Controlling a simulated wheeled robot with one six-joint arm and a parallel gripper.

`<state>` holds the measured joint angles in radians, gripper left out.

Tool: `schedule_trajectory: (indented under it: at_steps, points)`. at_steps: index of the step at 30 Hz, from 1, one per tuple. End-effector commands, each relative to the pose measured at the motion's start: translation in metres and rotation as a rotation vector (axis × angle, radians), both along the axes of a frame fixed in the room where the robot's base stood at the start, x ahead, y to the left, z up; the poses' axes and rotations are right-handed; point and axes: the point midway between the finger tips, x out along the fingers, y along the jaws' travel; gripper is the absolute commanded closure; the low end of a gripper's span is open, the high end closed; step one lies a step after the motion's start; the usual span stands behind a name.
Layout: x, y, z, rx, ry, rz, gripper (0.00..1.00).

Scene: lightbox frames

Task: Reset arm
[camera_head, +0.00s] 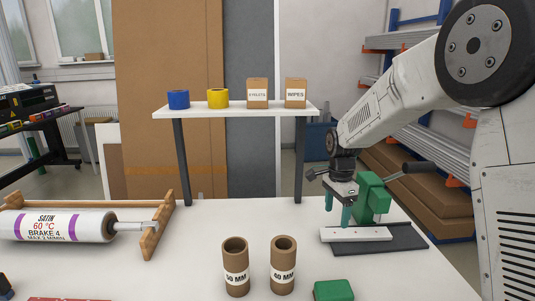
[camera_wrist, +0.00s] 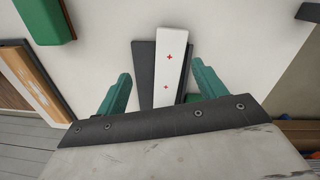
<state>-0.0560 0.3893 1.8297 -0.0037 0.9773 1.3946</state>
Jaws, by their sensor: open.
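My gripper (camera_head: 346,216) points down at the right of the table, above a white bar with a dark base. It is open and empty; its two teal fingers stand apart in the wrist view (camera_wrist: 161,72). The white bar (camera_head: 357,234) lies on the dark base plate (camera_head: 400,239). In the wrist view the white bar (camera_wrist: 171,68) carries two red crosses and shows between the fingers. A green upright block (camera_head: 373,198) with a dark-ended lever (camera_head: 418,167) stands right beside my gripper; I cannot tell whether they touch.
Two cardboard tubes (camera_head: 236,266) (camera_head: 283,264) stand at the front middle. A green block (camera_head: 333,290) lies at the front edge. A labelled roll (camera_head: 60,226) rests in a wooden cradle (camera_head: 158,226) at left. A raised shelf (camera_head: 234,111) holds blue and yellow rolls and two boxes.

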Motion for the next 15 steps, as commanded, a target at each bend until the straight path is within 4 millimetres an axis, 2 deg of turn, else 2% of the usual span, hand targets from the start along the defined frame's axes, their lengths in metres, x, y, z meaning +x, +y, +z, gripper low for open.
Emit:
schedule_trajectory:
  at_steps: [1,4,15]
  points:
    - [-0.013,-0.001,-0.007,0.004,0.036,0.083,0.30]
    - [-0.043,-0.003,0.000,0.021,0.077,0.272,0.30]
    - [-0.175,-0.016,0.069,0.091,0.102,0.890,0.30]
